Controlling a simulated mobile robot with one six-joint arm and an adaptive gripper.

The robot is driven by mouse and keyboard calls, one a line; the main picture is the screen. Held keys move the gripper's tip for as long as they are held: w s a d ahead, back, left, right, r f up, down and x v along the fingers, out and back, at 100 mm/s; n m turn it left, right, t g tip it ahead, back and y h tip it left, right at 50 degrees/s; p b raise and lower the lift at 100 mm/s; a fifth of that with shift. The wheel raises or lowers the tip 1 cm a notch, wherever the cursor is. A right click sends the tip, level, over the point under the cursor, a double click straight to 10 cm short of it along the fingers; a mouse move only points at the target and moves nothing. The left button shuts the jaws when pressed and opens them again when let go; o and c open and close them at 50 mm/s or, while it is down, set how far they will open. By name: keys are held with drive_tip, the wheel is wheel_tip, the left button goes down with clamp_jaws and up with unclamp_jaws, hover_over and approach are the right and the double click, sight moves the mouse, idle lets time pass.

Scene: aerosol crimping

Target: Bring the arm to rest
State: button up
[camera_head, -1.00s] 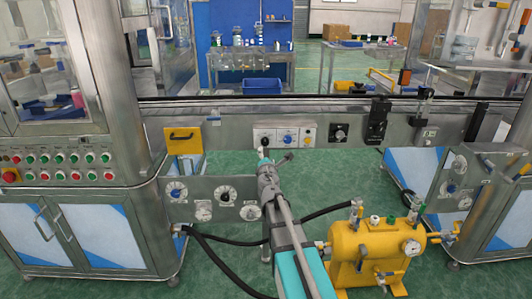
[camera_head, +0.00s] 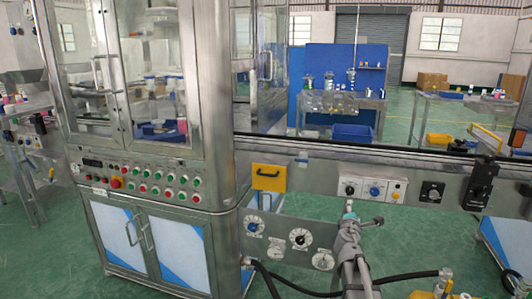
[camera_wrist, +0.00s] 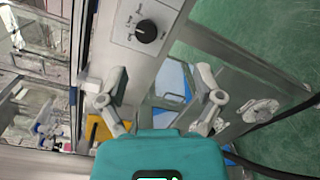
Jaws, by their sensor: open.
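My gripper (camera_head: 349,217) is in front of the machine's front rail in the head view, close below the white control panel (camera_head: 372,189) with its blue knob. In the wrist view my gripper (camera_wrist: 158,92) has its two grey fingers spread wide apart. Nothing is between the fingers but a view of the machine front behind. My arm comes up from the bottom edge of the head view. The fingertips are small there, and the lower arm is cut off.
A steel cabinet machine (camera_head: 150,187) with buttons stands on the left. Below the rail, a gauge panel (camera_head: 290,240) is left of my gripper. A black hose (camera_head: 400,278) runs low past my arm to a yellow tank (camera_head: 425,294) at the bottom edge.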

drive_tip(key=s+a+f+m+g, duration=0.3)
drive_tip(key=s+f+m+g, duration=0.7)
drive_tip(key=s+f+m, duration=0.3)
drive_tip(key=s+a+f+m+g+y, duration=0.2)
drive_tip(key=s+a+m+g+y, duration=0.15)
drive_tip(key=s+a, duration=0.35)
drive_tip(key=s+a+f+m+g+y, duration=0.2)
drive_tip(key=s+a+f+g+y, duration=0.15)
drive_tip(key=s+a, duration=0.3)
wheel_tip(320, 180, up, 25)
drive_tip(key=t+p, duration=0.1)
drive_tip(key=p, duration=2.3)
drive_tip(key=shift+s+d+p, duration=0.15)
drive_tip(key=shift+d+p, duration=0.05)
drive_tip(key=shift+p, duration=0.1)
